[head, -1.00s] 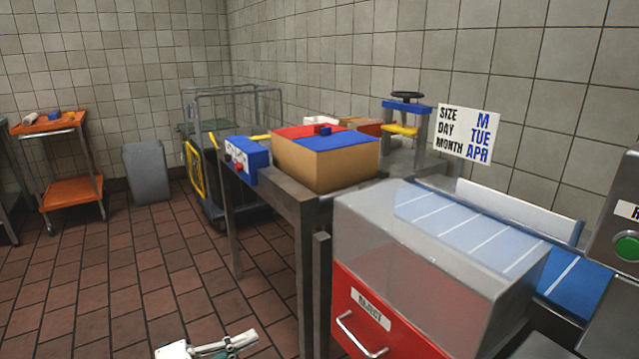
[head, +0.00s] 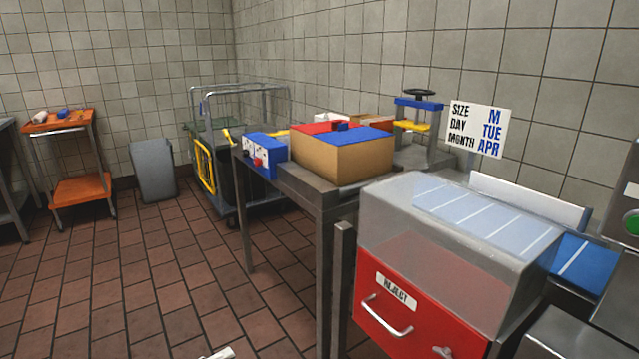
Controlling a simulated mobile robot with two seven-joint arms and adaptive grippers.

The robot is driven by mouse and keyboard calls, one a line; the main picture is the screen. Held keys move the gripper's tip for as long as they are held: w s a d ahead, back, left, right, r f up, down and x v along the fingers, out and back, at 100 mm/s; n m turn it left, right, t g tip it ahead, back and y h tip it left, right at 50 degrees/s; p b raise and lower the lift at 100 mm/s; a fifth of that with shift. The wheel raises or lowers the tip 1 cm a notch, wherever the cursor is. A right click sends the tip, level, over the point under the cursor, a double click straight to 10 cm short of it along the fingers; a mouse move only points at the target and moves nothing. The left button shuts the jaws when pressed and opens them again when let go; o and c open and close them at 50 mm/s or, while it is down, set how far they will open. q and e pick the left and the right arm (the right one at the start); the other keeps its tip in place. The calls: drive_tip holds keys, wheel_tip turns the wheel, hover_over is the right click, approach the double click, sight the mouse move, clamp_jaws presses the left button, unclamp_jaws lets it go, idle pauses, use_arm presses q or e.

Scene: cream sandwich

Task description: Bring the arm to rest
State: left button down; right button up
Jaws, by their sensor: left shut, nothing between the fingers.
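Only a small pale tip of my left gripper (head: 221,353) shows at the bottom edge of the head view, over the tiled floor. It is shut and empty, touching nothing that I can see. The rest of my left arm is out of the picture. My right gripper is not in view.
A red reject bin (head: 430,325) under a clear cover and a blue conveyor (head: 585,268) stand at right. A metal table (head: 325,200) holds a cardboard box (head: 340,160) and a blue control box (head: 262,155). An orange cart (head: 80,190) stands far left. The floor at left is clear.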

use_arm(q)
drive_tip(key=s+a+f+n+g+y, duration=0.1)
drive_tip(key=s+f+n+y, duration=0.3)
drive_tip(key=s, duration=0.6)
drive_tip(key=s+a+f+n+g+y, duration=0.15)
drive_tip(key=s+f+n, duration=0.25)
drive_tip(key=s+n, duration=0.5)
drive_tip(key=s+a+f+n+y, duration=0.25)
drive_tip(key=s+f, duration=0.25)
drive_tip(key=s, duration=0.7)
drive_tip(key=d+r+n+t+y+p, duration=0.1)
drive_tip(key=d+r+n+p, duration=0.4)
drive_tip(key=p, duration=0.9)
wheel_tip(320, 180, up, 3)
drive_tip(key=shift+w+f+n+y, duration=0.1)
drive_tip(key=shift+w+n+y, duration=0.15)
drive_tip(key=shift+n+y, duration=0.65)
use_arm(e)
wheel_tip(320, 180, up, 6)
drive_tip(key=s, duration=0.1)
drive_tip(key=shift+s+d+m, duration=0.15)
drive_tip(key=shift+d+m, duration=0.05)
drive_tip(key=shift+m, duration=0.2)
use_arm(q)
drive_tip(key=shift+d+t, duration=0.1)
drive_tip(key=shift+t, duration=0.15)
